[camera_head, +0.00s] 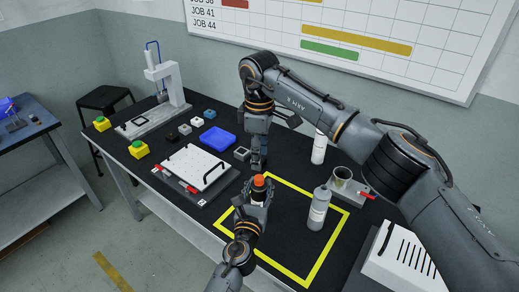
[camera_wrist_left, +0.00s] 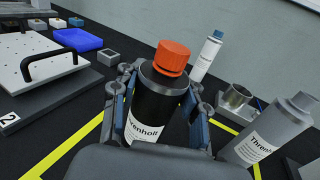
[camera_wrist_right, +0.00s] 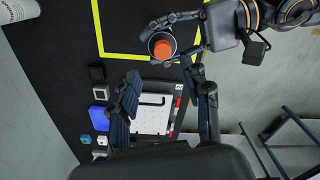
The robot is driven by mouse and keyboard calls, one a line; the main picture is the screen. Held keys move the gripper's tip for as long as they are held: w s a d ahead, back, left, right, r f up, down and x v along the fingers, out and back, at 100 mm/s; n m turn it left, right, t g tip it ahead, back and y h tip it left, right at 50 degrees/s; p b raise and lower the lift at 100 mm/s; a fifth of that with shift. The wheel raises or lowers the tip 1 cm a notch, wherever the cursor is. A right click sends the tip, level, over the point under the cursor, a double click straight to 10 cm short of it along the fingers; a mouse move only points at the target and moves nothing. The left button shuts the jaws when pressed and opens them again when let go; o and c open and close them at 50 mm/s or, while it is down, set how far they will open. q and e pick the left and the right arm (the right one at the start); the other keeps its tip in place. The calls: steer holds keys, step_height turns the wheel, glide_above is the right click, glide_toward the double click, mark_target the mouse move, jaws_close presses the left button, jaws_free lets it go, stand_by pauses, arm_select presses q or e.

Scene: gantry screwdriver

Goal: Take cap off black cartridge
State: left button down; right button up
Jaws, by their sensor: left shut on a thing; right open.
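The black cartridge (camera_wrist_left: 155,105) with a white label stands between the fingers of my left gripper (camera_head: 256,196), which is shut on its body. Its orange cap (camera_wrist_left: 172,57) sits on top, clear of the left fingers; it also shows in the head view (camera_head: 259,181) and, from above, in the right wrist view (camera_wrist_right: 163,49). My right gripper (camera_wrist_right: 165,74) is open and empty. In the head view it points down just above and behind the cap (camera_head: 257,164), apart from it. Whether the cartridge touches the table is hard to tell.
A yellow outline (camera_head: 338,222) marks the black table. A grey bottle (camera_head: 318,208), a white bottle (camera_head: 319,149) and a metal cup holder (camera_head: 343,177) stand to the right. A white plate with handles (camera_head: 193,168), a blue tray (camera_head: 217,140) and small blocks lie left.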

mark_target(260, 176)
step_height(260, 176, down, 7)
stand_by(0.3)
steer(key=shift+c, duration=0.2)
jaws_close()
steer(key=shift+d, duration=0.1)
steer(key=shift+w, duration=0.1)
